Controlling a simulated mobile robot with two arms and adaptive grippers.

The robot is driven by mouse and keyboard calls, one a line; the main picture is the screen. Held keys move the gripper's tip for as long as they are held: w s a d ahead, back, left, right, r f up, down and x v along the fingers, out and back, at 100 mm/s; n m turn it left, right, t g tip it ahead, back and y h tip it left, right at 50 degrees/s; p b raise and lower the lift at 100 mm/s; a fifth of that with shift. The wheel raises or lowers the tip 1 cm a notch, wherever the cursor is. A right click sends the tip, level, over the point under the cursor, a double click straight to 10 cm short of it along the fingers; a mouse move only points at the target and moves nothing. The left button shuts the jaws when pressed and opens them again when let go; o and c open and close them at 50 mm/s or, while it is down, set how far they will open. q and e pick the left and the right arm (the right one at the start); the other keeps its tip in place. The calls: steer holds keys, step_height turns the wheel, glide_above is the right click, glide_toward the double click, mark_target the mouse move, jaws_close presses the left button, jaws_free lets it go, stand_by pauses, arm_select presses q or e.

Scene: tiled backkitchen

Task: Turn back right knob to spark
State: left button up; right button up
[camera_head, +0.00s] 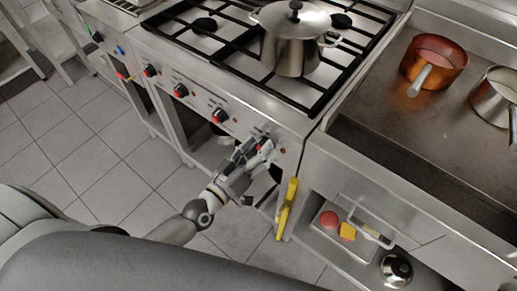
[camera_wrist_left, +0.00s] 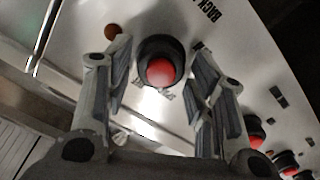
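The steel stove (camera_head: 235,75) has a row of black knobs with red faces along its front panel. The rightmost knob (camera_head: 266,146) is mostly hidden behind my left gripper (camera_head: 257,147). In the left wrist view this knob (camera_wrist_left: 161,70) sits between the two fingers of my left gripper (camera_wrist_left: 160,75), below a partly cut-off label reading "BACK". The fingers are apart, with a visible gap on each side of the knob. A steel pot (camera_head: 292,42) with a lid stands on the burner grate. My right gripper is not in view.
Other stove knobs (camera_head: 220,115) sit left along the panel. A yellow-handled object (camera_head: 287,208) hangs at the stove's right corner. A copper pan (camera_head: 436,58) and a steel pan (camera_head: 492,97) stand on the right counter. A shelf below holds a tray and a lid (camera_head: 397,269).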

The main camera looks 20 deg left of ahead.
arm_select(q)
steer(key=v, duration=1.2)
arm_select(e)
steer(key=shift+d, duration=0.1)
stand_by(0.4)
